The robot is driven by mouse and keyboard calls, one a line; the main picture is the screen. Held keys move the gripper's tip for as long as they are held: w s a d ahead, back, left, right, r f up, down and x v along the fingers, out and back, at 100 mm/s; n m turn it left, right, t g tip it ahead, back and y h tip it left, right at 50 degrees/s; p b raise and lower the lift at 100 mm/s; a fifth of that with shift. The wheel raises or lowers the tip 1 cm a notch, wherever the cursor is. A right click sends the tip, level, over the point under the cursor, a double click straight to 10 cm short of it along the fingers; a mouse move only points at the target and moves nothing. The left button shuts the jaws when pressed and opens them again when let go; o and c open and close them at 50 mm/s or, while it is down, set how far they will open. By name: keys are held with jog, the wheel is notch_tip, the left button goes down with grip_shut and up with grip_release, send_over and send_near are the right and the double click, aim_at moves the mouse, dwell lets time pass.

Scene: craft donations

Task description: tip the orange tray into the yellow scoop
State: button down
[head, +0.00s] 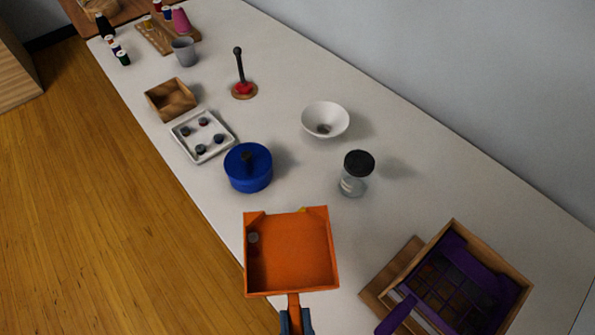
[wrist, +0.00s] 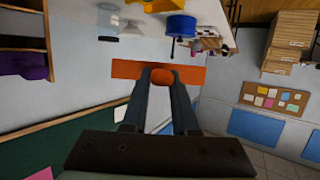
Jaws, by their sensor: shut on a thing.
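The orange tray (head: 295,255) is a square, low-walled pan with a handle. In the head view it is held over the near part of the white table, its open side facing away from me. A small grey round thing (head: 253,238) lies inside by its left wall. My gripper (head: 296,322) is shut on the tray's handle. In the wrist view the fingers (wrist: 161,80) close on the handle, and the tray (wrist: 125,69) shows as an orange band beyond.
A blue lidded pot (head: 248,168), a jar with a black lid (head: 356,175) and a white bowl (head: 325,120) stand beyond the tray. A wooden box (head: 520,300) with a purple scoop (head: 455,250) is at right. A white dish (head: 203,137) sits at the left edge.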

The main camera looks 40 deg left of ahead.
jog(key=f+b, duration=0.6)
jog(key=shift+w+d+f, duration=0.3)
jog(key=shift+f, duration=0.1)
jog(key=shift+w+a+r+h+p, duration=0.1)
jog(key=shift+r+h+p, duration=0.25)
jog(key=shift+p, duration=1.2)
jog(key=shift+w+a+r+g+h+p, duration=0.2)
jog(key=shift+r+g+h+p, duration=0.45)
jog(key=shift+p, duration=2.8)
jog(key=shift+w+a+r+g+h+p, duration=0.2)
jog(key=shift+r+g+h+p, duration=0.45)
jog(key=shift+p, duration=2.75)
jog(key=shift+f, duration=0.15)
